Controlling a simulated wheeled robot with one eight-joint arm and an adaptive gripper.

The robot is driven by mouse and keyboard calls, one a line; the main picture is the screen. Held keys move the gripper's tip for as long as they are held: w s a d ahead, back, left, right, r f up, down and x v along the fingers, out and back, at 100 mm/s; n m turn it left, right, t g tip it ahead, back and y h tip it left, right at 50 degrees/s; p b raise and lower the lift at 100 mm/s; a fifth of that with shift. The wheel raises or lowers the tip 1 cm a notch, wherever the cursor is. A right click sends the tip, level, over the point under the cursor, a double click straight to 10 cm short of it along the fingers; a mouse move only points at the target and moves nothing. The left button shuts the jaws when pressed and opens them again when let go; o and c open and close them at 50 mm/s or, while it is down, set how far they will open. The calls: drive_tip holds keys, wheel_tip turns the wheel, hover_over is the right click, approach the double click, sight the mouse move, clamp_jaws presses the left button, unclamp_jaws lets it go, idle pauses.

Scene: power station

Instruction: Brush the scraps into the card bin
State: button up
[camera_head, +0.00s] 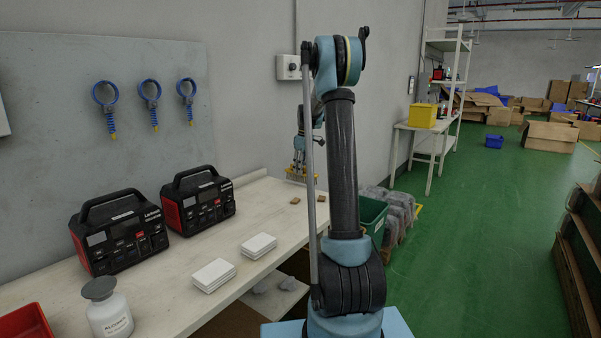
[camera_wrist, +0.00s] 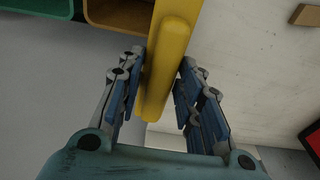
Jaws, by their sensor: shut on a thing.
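My gripper (camera_wrist: 160,78) is shut on a yellow brush (camera_wrist: 172,45), with a finger on each side of its handle. In the head view my gripper (camera_head: 299,160) is over the far end of the bench, with the brush (camera_head: 301,176) below it. Two small brown scraps lie on the bench: one scrap (camera_head: 296,200) is left of my arm and another scrap (camera_head: 321,198) shows just past it. One scrap (camera_wrist: 306,15) is at the top right of the wrist view. A tan-walled bin (camera_wrist: 118,13), likely the card bin, is beside the bench edge, partly behind the brush; my arm hides it in the head view.
A green bin (camera_head: 372,214) stands beyond the bench end; it also shows in the wrist view (camera_wrist: 38,7). Two black-and-red power units (camera_head: 120,235), white boxes (camera_head: 213,274) and a white bottle (camera_head: 108,310) stand on the near bench (camera_head: 170,300). The green floor at right is mostly clear.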

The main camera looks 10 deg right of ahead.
drive_tip(key=shift+r, duration=3.05)
